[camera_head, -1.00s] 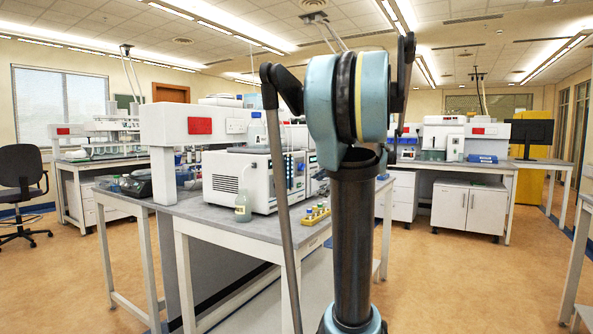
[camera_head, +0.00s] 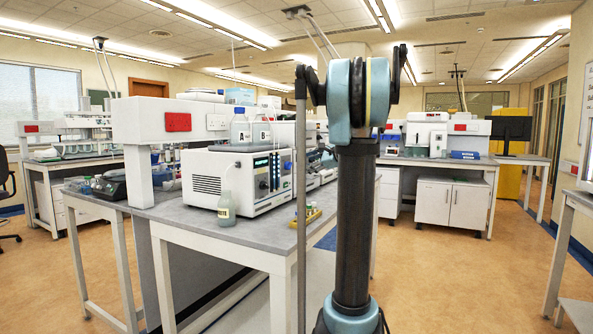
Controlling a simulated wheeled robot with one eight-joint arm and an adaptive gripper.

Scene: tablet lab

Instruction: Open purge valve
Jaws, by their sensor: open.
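A white bench instrument (camera_head: 225,178) with side vents stands on the grey-topped bench. Its dark front panel has a small display and several small controls (camera_head: 264,184), too small to tell which one is the purge valve or how it is set. Bottles (camera_head: 240,130) stand on top of it. My arm rises in front of the camera, to the right of the instrument, and hides part of what is behind it. My gripper is not in view.
A small bottle (camera_head: 226,209) stands near the bench edge before the instrument. A yellow rack (camera_head: 306,217) with small vials lies to its right, partly behind my arm. An office chair (camera_head: 5,185) is at the left edge. Open floor (camera_head: 440,270) lies to the right.

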